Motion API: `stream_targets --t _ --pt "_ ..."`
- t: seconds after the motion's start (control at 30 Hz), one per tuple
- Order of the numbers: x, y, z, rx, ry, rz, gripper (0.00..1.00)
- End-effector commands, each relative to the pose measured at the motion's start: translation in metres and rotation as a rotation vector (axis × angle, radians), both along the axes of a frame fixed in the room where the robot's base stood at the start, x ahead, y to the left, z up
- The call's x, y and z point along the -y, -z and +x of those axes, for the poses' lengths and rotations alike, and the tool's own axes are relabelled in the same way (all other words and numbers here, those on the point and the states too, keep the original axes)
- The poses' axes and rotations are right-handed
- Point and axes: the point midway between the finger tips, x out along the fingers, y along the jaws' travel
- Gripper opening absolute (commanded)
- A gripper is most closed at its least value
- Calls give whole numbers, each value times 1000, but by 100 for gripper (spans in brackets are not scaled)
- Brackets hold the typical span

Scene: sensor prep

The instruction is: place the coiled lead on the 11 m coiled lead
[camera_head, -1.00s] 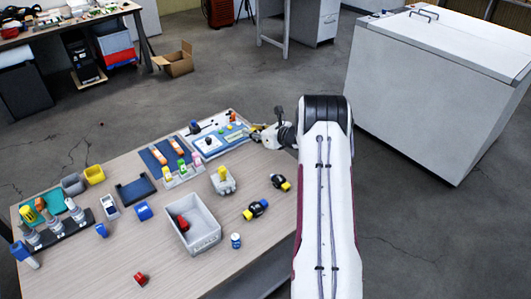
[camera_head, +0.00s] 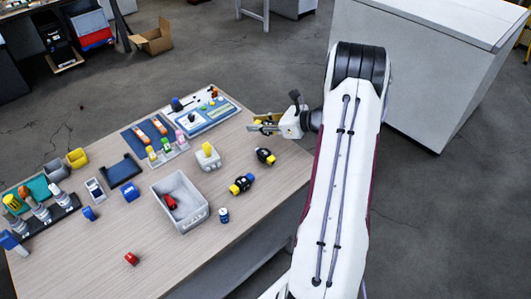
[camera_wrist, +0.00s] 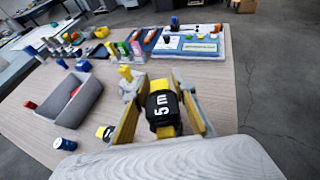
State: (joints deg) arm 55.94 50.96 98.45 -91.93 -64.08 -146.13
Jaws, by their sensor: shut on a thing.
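My gripper (camera_head: 268,123) is over the right side of the table, shut on a black and yellow coiled lead (camera_wrist: 163,106) marked "5 m". In the wrist view the lead sits between the two brass-coloured fingers (camera_wrist: 158,115). Two other black and yellow coiled leads lie on the table in the head view. One (camera_head: 265,156) is just below my gripper in the picture; the other (camera_head: 242,184) is further down and left. Their labels are too small to read. One lying lead (camera_wrist: 105,132) partly shows beside the left finger in the wrist view.
A grey bin (camera_head: 196,218) with a red item stands left of the lying leads, with a blue can (camera_head: 223,215) beside it. A grey fixture with a yellow top (camera_head: 208,156) and a blue-white board (camera_head: 225,112) are nearby. The table's right edge is close to my gripper.

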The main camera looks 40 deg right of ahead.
Motion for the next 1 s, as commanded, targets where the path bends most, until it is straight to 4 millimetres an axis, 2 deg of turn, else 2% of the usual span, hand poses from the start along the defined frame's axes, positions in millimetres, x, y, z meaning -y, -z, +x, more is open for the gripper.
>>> stream_targets --t 0.53,1.0 --pt "-3 2 0 10 -14 0 3" --pt "-3 53 0 9 -13 0 3"
